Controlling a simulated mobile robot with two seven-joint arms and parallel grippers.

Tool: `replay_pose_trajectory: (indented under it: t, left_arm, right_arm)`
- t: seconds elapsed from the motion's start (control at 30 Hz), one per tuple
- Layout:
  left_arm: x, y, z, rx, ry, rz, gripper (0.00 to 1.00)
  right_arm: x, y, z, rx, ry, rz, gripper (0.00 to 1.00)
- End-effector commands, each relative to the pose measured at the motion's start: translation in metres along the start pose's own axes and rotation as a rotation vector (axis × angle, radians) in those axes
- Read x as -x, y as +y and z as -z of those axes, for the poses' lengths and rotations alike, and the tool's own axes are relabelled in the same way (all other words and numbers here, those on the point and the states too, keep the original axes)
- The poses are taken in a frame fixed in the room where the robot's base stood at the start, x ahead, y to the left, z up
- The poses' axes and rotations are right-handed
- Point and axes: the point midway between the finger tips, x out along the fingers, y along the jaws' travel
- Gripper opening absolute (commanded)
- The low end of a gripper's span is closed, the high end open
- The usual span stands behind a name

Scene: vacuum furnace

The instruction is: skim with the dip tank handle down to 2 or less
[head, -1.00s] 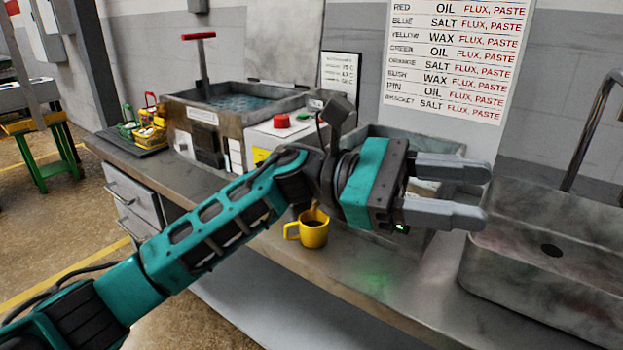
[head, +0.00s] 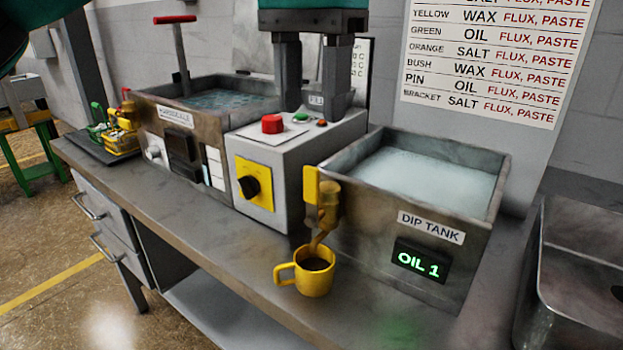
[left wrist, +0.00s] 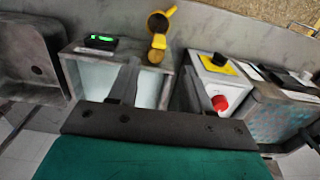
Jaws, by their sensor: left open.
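The dip tank (head: 375,235) is a grey metal box holding pale, cloudy liquid, right of centre in the head view. A yellow handle (head: 311,186) stands upright beside a brass spout (head: 328,205) at the tank's front left corner. A brownish stream or spout end reaches down to a yellow mug (head: 314,278) holding dark liquid. The mug also shows in the left wrist view (left wrist: 158,22). My left gripper (head: 313,100) points down, open and empty, above and behind the grey control box. My right gripper is not in view.
The grey control box (head: 290,150) with a red button (head: 272,124) and a black knob stands left of the dip tank. Another liquid tank (head: 190,120) with a red-topped T-handle is farther left. A sink (head: 575,285) is at the right. The front bench strip is mostly clear.

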Motion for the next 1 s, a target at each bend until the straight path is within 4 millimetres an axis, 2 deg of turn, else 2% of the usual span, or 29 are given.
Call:
replay_pose_trajectory:
  t: [0.17, 0.6, 0.8, 1.0]
  left_arm:
    - [-0.019, -0.001, -0.001, -0.001, -0.002, 0.003, 0.49]
    - [-0.106, -0.001, -0.001, 0.0, -0.003, 0.0, 0.49]
    - [-0.125, 0.0, 0.0, 0.0, -0.001, 0.0, 0.49]
    - [-0.129, 0.0, 0.0, 0.0, 0.0, -0.001, 0.49]
  right_arm:
    - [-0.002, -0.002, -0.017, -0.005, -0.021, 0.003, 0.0]
    - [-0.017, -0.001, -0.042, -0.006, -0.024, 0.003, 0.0]
    - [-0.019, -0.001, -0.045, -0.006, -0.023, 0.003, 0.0]
    - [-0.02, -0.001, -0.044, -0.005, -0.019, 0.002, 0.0]
